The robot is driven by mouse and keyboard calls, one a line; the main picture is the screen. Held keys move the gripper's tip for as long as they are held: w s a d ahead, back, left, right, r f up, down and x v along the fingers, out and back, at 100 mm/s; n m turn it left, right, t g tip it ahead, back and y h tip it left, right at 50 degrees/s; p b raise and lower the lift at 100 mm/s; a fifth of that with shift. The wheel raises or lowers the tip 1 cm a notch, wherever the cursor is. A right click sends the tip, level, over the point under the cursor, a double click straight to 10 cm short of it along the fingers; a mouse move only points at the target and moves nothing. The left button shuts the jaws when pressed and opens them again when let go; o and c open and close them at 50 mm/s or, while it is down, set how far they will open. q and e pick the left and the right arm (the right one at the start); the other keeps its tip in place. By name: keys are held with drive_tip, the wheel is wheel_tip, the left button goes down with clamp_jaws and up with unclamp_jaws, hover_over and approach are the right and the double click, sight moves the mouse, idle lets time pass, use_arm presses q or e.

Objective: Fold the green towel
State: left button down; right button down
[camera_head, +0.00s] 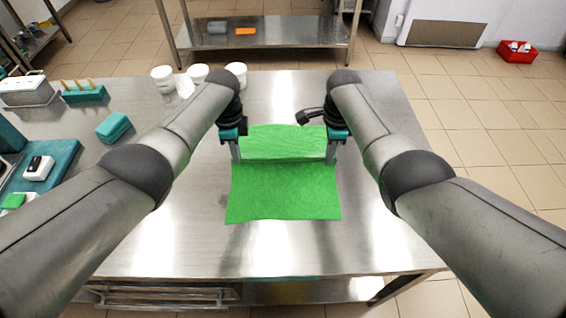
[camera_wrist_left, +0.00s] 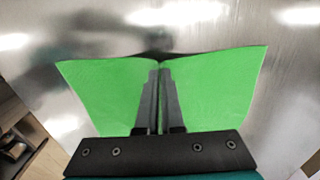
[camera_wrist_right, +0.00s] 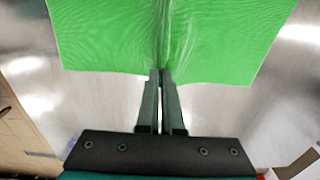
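The green towel (camera_head: 285,190) lies on the steel table, with a raised crease running across it between my two grippers. The part beyond the crease looks shorter than the part in front. My left gripper (camera_head: 236,158) is at the towel's left side; in the left wrist view its fingers (camera_wrist_left: 160,75) are close together on the pinched crease, with towel (camera_wrist_left: 215,95) on both sides. My right gripper (camera_head: 331,158) is at the right side; in the right wrist view its fingertips (camera_wrist_right: 161,75) are close together at the towel's edge, where the crease (camera_wrist_right: 163,35) begins.
The steel table (camera_head: 190,225) is bare around the towel. White tubs (camera_head: 198,74) stand at the back, left of centre. A teal box (camera_head: 114,126) and a teal tray (camera_head: 55,170) with small items are on the left. A red bin (camera_head: 517,51) is on the floor.

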use_arm(q)
drive_tip(key=shift+r+p, duration=0.45)
drive_tip(key=shift+r, duration=0.25)
use_arm(e)
drive_tip(key=shift+r, duration=0.7)
